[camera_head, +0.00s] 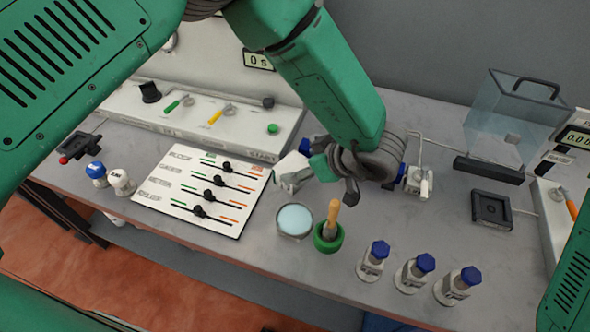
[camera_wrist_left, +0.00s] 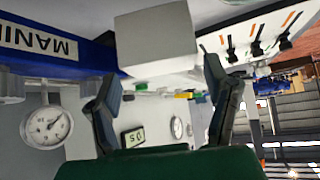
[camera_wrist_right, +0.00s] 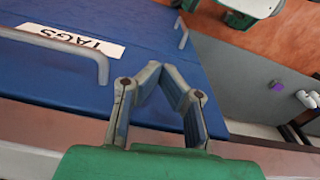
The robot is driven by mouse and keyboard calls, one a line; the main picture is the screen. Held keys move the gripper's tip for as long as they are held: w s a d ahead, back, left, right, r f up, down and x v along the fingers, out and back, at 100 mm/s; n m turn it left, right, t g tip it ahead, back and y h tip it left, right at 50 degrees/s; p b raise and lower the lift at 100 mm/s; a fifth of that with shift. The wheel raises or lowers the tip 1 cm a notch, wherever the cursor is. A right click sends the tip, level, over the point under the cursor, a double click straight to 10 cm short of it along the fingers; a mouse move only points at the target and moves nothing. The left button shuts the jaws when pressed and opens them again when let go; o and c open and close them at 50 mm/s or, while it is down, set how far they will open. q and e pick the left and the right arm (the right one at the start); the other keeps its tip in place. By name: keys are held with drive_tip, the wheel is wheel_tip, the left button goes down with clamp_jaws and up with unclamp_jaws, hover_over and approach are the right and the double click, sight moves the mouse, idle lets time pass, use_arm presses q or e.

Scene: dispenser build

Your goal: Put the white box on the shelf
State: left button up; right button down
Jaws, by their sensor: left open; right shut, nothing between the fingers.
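The white box (camera_wrist_left: 155,45) shows in the left wrist view, just beyond and between the fingertips of my left gripper (camera_wrist_left: 163,90). The fingers are spread and not closed on it. In the head view a small white block (camera_head: 292,172) lies on the table beside my left gripper (camera_head: 328,172); it looks like the same box, partly covered by the fingers. My right gripper (camera_wrist_right: 155,68) is shut and empty in the right wrist view, in front of a blue drawer front (camera_wrist_right: 150,45). I cannot make out a shelf with certainty.
A slider panel (camera_head: 203,190), a glass dish (camera_head: 294,220) and a green mortar with pestle (camera_head: 328,236) stand close to the left gripper. Several blue-capped bottles (camera_head: 414,272) stand along the front edge. A clear case (camera_head: 512,110) stands at the right.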

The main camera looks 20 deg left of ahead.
sight(295, 165)
use_arm(q)
drive_tip(key=x, duration=0.4)
drive_tip(key=shift+a+r, duration=0.1)
drive_tip(key=shift+r, duration=0.2)
drive_tip(key=c, duration=1.1)
